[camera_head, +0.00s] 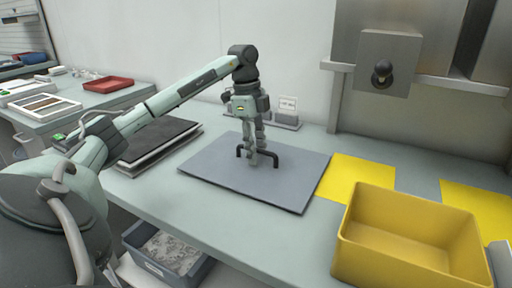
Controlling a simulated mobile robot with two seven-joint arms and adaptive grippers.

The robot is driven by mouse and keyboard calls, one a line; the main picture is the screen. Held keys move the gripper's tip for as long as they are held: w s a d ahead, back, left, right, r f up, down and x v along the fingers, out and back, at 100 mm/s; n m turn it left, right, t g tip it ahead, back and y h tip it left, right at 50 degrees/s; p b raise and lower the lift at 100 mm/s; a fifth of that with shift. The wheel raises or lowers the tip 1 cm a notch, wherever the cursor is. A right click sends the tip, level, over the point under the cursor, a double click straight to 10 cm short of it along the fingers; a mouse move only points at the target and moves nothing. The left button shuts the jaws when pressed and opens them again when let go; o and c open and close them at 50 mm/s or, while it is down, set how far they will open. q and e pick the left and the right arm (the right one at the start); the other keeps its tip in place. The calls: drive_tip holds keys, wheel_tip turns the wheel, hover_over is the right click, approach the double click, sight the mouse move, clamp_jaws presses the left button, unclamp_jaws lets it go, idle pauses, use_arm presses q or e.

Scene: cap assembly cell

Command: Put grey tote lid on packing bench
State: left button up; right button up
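The grey tote lid (215,168) is a flat blue-grey sheet with a black arched handle (272,152) in its middle. It appears to lie flat on the pale green packing bench (225,217), though I cannot see under it to tell full contact. My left gripper (254,160) points straight down over the lid's middle. Its fingers are close together around the handle's bar and look shut on it; they hide part of the bar. My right gripper is out of view.
A yellow tote (395,245) stands at the front right, beside yellow mats (357,178). A dark stack of flat sheets (160,140) lies left of the lid. A grey bin (165,252) sits below the bench. A metal fixture with a black knob (383,75) hangs at the back right.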

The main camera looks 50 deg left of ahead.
use_arm(q)
drive_tip(key=r, duration=0.4)
drive_tip(key=a+r+p, duration=0.1)
drive_tip(key=r, duration=0.2)
drive_tip(key=shift+s+r, duration=0.1)
drive_tip(key=r, duration=0.1)
drive_tip(key=r+p, duration=0.1)
drive_tip(key=r, duration=0.1)
drive_tip(key=r+p, duration=0.1)
drive_tip(key=r, duration=0.1)
drive_tip(key=shift+s+a, duration=0.2)
drive_tip(key=shift+a, duration=0.15)
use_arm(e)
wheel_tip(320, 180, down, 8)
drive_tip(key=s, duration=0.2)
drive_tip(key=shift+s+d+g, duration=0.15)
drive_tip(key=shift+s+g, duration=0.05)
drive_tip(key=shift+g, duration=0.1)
use_arm(q)
drive_tip(key=shift+f, duration=0.1)
